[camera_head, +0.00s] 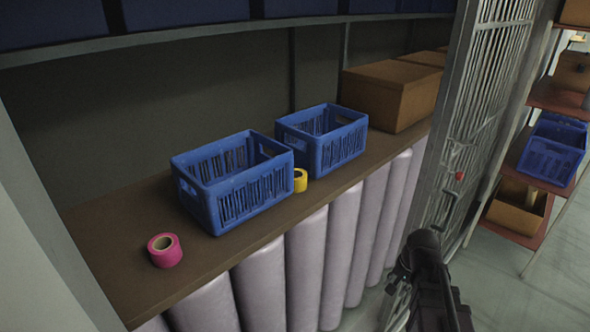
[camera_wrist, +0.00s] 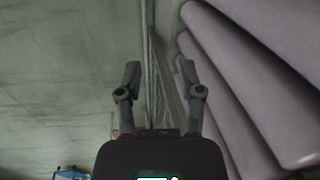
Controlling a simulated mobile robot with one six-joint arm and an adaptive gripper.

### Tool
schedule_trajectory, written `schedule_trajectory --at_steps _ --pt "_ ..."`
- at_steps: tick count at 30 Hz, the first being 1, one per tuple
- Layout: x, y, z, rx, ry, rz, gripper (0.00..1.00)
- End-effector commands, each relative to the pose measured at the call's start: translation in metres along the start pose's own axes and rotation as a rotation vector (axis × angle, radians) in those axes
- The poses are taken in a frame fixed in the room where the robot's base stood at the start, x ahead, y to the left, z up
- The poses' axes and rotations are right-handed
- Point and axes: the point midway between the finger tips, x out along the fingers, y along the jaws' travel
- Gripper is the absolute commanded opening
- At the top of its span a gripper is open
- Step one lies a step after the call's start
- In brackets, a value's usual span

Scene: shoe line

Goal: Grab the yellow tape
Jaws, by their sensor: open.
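The yellow tape (camera_head: 300,180) is a small roll on the wooden shelf, between the two blue crates and near the shelf's front edge. Part of it sits close against the right side of the nearer crate. My gripper (camera_wrist: 162,82) is open and empty in the wrist view, with its two fingers apart. The wrist view shows floor and grey rolls, not the tape. In the head view my arm is at the lower right, well away from the tape.
The nearer blue crate (camera_head: 243,199) and the farther blue crate (camera_head: 343,150) flank the tape. A pink tape roll (camera_head: 164,250) lies at the shelf's left. Brown boxes (camera_head: 391,95) stand behind. Upright grey rolls (camera_head: 305,265) fill the space below. A metal grille (camera_head: 480,110) stands right.

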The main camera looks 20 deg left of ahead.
Motion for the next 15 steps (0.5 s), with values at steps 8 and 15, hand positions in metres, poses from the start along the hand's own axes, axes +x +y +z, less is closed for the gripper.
schedule_trajectory --at_steps 8,15 --pt "-0.062 -0.079 -0.018 0.392 -0.04 -0.14 0.49" --pt "-0.109 -0.143 -0.027 0.738 -0.125 -0.243 0.49"
